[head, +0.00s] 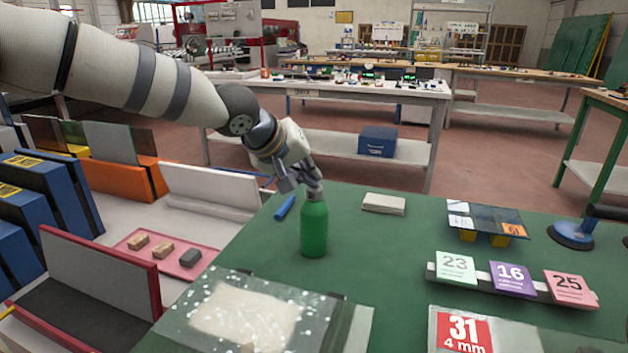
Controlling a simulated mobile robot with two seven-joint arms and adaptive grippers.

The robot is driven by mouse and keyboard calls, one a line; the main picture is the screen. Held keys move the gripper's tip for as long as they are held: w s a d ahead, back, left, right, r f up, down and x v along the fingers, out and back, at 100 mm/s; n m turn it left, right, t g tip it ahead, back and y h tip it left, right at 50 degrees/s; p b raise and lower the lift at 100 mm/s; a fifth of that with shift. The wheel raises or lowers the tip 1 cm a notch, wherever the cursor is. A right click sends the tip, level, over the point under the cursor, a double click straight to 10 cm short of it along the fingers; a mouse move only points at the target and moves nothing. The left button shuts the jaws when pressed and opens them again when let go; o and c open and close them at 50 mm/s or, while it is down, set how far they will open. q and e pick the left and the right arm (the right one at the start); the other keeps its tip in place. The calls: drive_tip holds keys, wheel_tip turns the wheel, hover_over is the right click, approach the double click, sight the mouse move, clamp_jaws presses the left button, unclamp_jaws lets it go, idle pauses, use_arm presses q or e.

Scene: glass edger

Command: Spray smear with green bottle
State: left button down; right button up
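The green bottle (314,228) is upright at the middle of the green table. My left gripper (301,183) is at its top, with its fingers by the bottle's neck and grey head. The fingers overlap the head, so I cannot tell whether they are closed on it or whether the bottle is lifted. The smear (245,318) is a pale beige patch on a glass sheet (185,318) with white specks, at the front left of the table. It is left of and nearer than the bottle.
A blue marker-like stick (285,208) and a pale folded cloth (384,203) lie near the bottle. Numbered cards (512,277), a raised dark glass piece (487,218) and a blue suction cup (572,233) are on the right. A red tray (165,255) is left.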

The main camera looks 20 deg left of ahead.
use_arm(q)
drive_tip(key=shift+s+a+f+g, duration=0.1)
drive_tip(key=shift+f+g, duration=0.05)
drive_tip(key=shift+f, duration=0.35)
drive_tip(key=shift+s+a+f+g, duration=0.1)
drive_tip(key=shift+f+g, duration=0.05)
drive_tip(key=shift+f, duration=0.35)
use_arm(e)
drive_tip(key=shift+f, duration=0.1)
use_arm(q)
drive_tip(key=r, duration=0.7)
drive_tip(key=shift+w+d+p, duration=0.1)
drive_tip(key=shift+w+p, duration=0.2)
drive_tip(key=shift+p, duration=0.1)
use_arm(e)
drive_tip(key=shift+w+r, duration=0.4)
drive_tip(key=shift+w, duration=0.05)
use_arm(q)
drive_tip(key=shift+r, duration=0.1)
